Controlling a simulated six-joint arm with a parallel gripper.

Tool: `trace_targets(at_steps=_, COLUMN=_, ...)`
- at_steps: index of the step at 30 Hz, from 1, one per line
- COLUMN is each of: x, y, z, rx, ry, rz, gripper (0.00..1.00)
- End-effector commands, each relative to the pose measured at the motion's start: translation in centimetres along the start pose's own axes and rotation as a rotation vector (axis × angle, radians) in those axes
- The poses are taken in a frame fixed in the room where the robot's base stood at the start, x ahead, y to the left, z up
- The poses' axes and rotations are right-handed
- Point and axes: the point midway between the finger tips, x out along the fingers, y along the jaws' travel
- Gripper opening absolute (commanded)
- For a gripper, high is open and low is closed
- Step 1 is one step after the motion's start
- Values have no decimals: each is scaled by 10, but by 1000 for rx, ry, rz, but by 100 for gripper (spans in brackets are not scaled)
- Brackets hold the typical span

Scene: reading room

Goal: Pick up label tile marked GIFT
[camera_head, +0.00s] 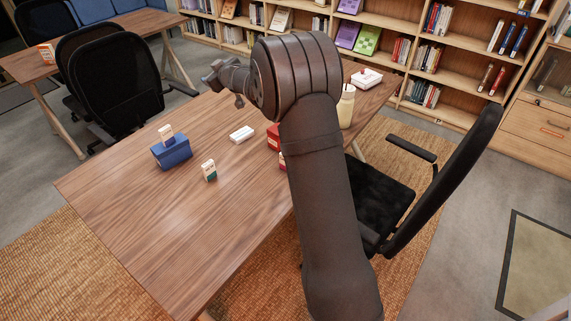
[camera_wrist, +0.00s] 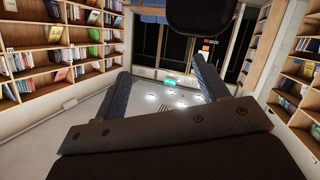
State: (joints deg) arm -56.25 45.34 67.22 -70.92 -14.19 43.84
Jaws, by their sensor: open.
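No lettering can be read, so I cannot tell which tile is marked GIFT. A small white and orange tile (camera_head: 166,132) stands on a blue box (camera_head: 172,153) on the wooden table (camera_head: 150,215). My gripper (camera_head: 217,79) is raised above the far part of the table, apart from these things. In the wrist view its fingers (camera_wrist: 163,85) are spread with nothing between them, facing the room.
A red box (camera_head: 272,136) is partly hidden behind my arm. A pale bottle (camera_head: 346,106) and a white box (camera_head: 367,79) stand at the table's far right. Black chairs (camera_head: 440,185) flank the table. The table's near left is clear. Bookshelves (camera_head: 440,60) line the back.

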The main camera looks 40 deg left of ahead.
Motion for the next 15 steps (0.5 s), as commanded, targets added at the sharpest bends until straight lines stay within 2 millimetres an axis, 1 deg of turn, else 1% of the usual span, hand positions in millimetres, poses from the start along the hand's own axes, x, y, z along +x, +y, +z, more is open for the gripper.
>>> trace_targets(at_steps=1, x=3, y=-19, z=31, rx=-107, ry=-98, rz=12, gripper=67)
trace_targets(at_steps=2, x=2, y=-27, z=49, rx=-179, ry=-158, rz=20, gripper=67)
trace_targets(at_steps=3, x=1, y=-38, z=72, rx=-275, ry=-236, rz=26, gripper=67)
trace_targets(at_steps=4, x=-2, y=-45, z=89, rx=-350, ry=-295, rz=28, gripper=67)
trace_targets(at_steps=5, x=-5, y=-52, z=105, rx=-426, ry=-354, rz=26, gripper=67)
trace_targets(at_steps=6, x=-11, y=-61, z=126, rx=-529, ry=-430, rz=21, gripper=67)
trace_targets(at_steps=8, x=-23, y=-72, z=155, rx=-688, ry=-546, rz=5, gripper=67)
trace_targets(at_steps=9, x=-32, y=-80, z=173, rx=-794, ry=-621, rz=-12, gripper=67)
trace_targets(at_steps=11, x=-49, y=-88, z=197, rx=-959, ry=-734, rz=-43, gripper=67)
trace_targets(at_steps=12, x=-61, y=-94, z=211, rx=-1068, ry=-808, rz=-68, gripper=67)
trace_targets(at_steps=14, x=-80, y=-100, z=229, rx=-1233, ry=-916, rz=-112, gripper=67)
trace_targets(at_steps=15, x=-93, y=-103, z=240, rx=-1340, ry=-988, rz=-144, gripper=67)
